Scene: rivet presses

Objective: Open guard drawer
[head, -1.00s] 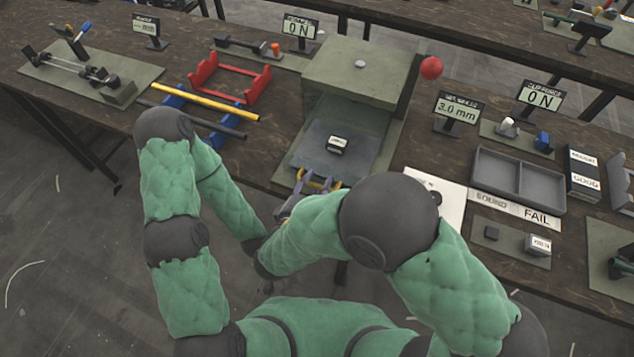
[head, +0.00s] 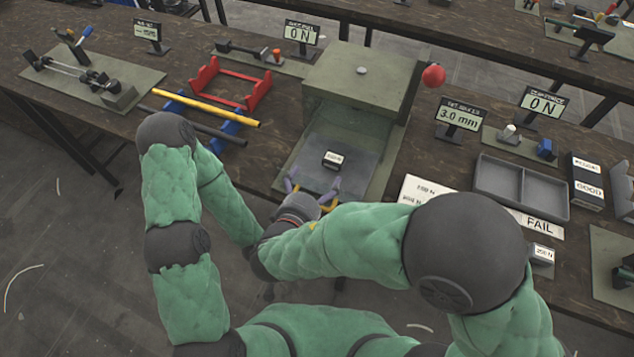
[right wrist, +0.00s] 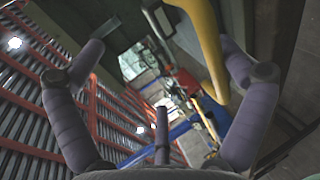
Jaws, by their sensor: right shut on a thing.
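The grey-green press (head: 362,75) stands on the bench with a round knob on top. Its clear guard drawer (head: 352,178) extends from the front, with a small labelled block (head: 333,158) showing within it. My right gripper (head: 312,192) is at the drawer's front edge, shut on the yellow handle (head: 328,206). In the right wrist view, the yellow handle (right wrist: 208,45) runs between the two purple fingers (right wrist: 160,75); contact is not clear there. My left forearm drops behind the right arm, and my left gripper is hidden.
A red rack (head: 232,90) and a yellow bar (head: 205,108) lie left of the press. A red ball (head: 433,76) is at the press's right side. A grey divided tray (head: 520,185) and display signs (head: 458,114) stand to the right. Open floor lies before the bench.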

